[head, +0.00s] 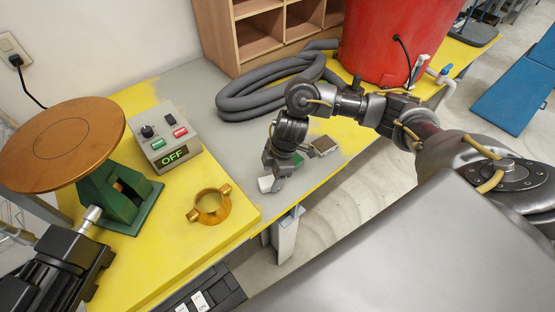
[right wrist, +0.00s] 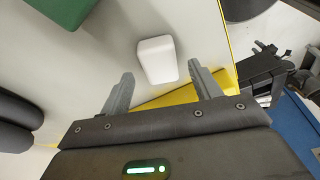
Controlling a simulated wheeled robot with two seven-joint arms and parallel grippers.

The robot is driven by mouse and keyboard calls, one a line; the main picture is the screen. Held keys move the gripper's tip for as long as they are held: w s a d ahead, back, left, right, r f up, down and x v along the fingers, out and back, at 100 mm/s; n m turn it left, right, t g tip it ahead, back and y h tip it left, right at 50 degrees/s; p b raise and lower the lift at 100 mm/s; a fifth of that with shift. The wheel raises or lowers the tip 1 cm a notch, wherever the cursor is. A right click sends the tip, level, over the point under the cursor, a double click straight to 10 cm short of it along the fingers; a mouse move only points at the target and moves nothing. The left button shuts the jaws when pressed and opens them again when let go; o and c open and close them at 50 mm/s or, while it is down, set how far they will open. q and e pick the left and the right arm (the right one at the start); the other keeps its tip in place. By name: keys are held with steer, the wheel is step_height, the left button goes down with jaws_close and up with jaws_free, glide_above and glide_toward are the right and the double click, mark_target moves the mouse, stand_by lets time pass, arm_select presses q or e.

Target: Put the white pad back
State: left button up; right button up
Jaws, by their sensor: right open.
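The white pad (head: 265,183) is a small rounded block on the grey strip of the table, near its front edge. My right gripper (head: 276,181) is just above and beside it, pointing down. In the right wrist view the white pad (right wrist: 157,59) lies ahead of the open fingers (right wrist: 160,78), roughly between their tips, with gaps on both sides. Nothing is held there. A dark part of my left arm, with its gripper (head: 70,262), shows at the lower left of the head view; its jaws cannot be made out.
A green block (head: 298,159) and a brownish pad (head: 323,146) lie close to my right gripper. A grey hose (head: 262,98), control box (head: 168,138), brass ring (head: 212,214) and round turntable (head: 60,145) stand around. A red bin (head: 385,40) is at the back.

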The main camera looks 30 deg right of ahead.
steer(key=v, duration=0.9)
steer(key=shift+r, duration=0.3)
